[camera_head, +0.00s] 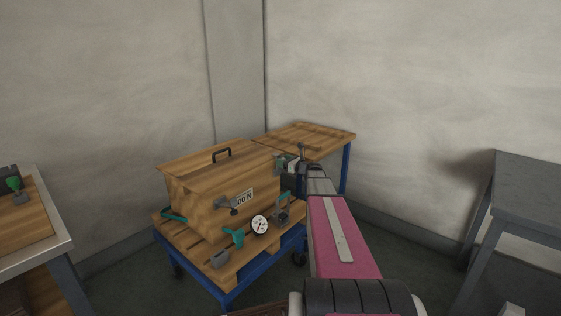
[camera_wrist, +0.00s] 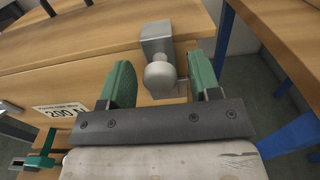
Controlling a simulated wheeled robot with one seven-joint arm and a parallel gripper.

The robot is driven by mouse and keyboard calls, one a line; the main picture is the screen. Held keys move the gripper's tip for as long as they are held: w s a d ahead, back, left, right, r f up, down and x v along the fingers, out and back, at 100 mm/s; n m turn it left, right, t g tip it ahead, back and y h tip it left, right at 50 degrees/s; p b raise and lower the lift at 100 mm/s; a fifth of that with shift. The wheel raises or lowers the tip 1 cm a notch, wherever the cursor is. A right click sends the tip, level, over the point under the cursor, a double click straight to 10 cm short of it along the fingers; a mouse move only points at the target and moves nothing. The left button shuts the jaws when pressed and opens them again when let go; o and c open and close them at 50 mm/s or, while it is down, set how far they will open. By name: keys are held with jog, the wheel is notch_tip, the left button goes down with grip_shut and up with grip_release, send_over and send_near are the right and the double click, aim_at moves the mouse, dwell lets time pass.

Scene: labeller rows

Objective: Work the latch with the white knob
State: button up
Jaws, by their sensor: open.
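The latch (camera_wrist: 157,42) has a grey metal block and a pale, rounded knob (camera_wrist: 160,76). It is on the wooden box near its right edge, at the lid seam. My gripper (camera_wrist: 160,65) is open, with one green-padded finger on each side of the knob. Gaps show between the knob and both fingers, and nothing is held. In the head view my gripper (camera_head: 293,163) is at the right end of the wooden box (camera_head: 195,205) and partly covers the latch area.
A wooden table (camera_head: 315,135) is behind, a grey table (camera_head: 535,185) at right. Floor between is clear.

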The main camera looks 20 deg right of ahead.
jog(key=shift+x, duration=1.15)
grip_shut()
